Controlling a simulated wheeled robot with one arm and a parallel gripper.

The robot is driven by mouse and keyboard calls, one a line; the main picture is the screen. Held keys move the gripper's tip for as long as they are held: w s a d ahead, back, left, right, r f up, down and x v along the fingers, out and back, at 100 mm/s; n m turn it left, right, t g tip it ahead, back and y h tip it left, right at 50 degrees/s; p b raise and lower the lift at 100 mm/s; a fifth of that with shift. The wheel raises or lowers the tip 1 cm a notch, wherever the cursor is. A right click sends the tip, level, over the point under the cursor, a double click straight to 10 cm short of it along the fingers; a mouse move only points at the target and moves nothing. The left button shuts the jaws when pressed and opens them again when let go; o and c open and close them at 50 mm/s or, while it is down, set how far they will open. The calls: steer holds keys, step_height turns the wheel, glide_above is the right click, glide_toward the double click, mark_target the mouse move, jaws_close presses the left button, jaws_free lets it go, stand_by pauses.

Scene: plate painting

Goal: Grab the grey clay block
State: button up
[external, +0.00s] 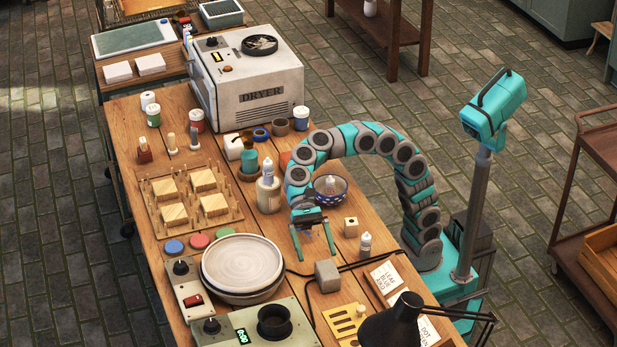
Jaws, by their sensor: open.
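A small grey clay block (327,276) sits on the wooden table, right of the stacked plates. My gripper (315,255) hangs above the table with its two teal fingers pointing down. It is open with nothing between the fingers. In the picture it is just above and slightly left of the grey block. I cannot tell the exact height of the fingertips over the table.
A plate stack (242,263) stands left of the block, and a dark cable (350,268) runs close by it. A wooden block (351,227), a white bottle (365,244) and a patterned bowl (330,188) stand near my gripper. A yellow holder (345,320) and black lamp (392,323) are in front.

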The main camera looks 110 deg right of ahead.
mark_target(332, 292)
steer(key=shift+s+a+f, duration=0.15)
steer(key=shift+a+f, duration=0.2)
steer(key=shift+f, duration=0.45)
steer(key=shift+a+f, duration=0.15)
steer(key=shift+a, duration=0.15)
steer(key=x, duration=0.2)
steer(key=b+x, duration=0.1)
steer(key=x, duration=0.3)
steer(key=shift+s+a, duration=0.35)
steer(key=shift+a, duration=0.15)
jaws_close()
